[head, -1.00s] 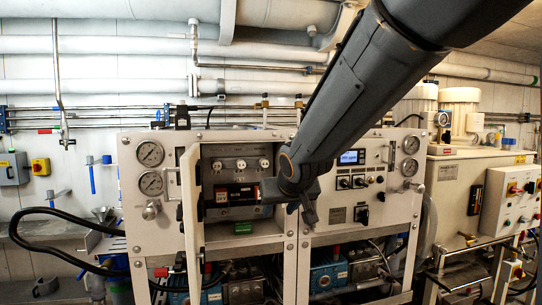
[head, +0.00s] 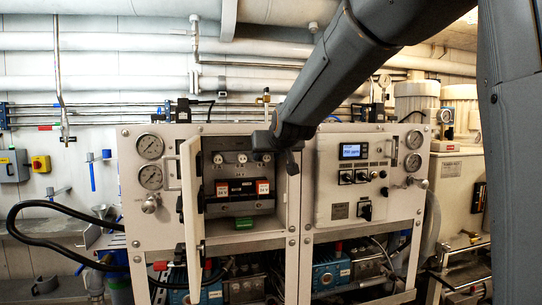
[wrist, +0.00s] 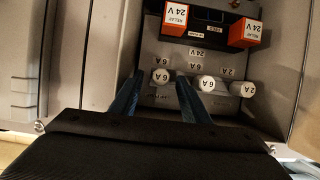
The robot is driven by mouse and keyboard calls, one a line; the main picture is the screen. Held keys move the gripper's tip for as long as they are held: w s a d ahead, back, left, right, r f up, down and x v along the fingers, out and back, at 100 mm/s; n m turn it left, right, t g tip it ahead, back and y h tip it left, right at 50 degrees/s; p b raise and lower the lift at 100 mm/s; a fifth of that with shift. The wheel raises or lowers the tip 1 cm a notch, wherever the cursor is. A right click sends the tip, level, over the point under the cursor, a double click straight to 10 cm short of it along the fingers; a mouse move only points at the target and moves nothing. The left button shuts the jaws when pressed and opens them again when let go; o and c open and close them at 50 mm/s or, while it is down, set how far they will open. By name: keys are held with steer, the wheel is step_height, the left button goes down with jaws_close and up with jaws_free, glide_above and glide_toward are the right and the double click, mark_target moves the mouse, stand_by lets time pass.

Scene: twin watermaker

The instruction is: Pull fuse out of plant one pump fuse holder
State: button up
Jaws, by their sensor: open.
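Three round white fuse holder caps sit in a row inside the open cabinet (head: 210,212) on the left panel. In the wrist view they are a left cap (wrist: 161,76), a middle cap (wrist: 206,83) and a right cap (wrist: 247,89), with 6 A and 2 A labels. I cannot read which one is the plant one pump holder. My gripper (wrist: 157,88) is open, its two blue fingers on either side of the left cap, with no visible grip. In the head view my gripper (head: 265,142) is at the top right of the cabinet, near the rightmost cap.
Two orange-and-white 24 V relays, one (wrist: 175,18) and another (wrist: 245,33), sit on a black rail beside the caps. The cabinet's open door (head: 192,205) stands at its left. The right panel has a blue display (head: 351,152) and knobs. Pressure gauges (head: 150,147) flank the cabinet.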

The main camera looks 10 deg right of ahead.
steer(key=shift+w+f, duration=0.15)
steer(key=shift+w, duration=0.1)
jaws_close()
steer(key=s, duration=0.6)
stand_by(1.2)
steer(key=shift+d, duration=0.1)
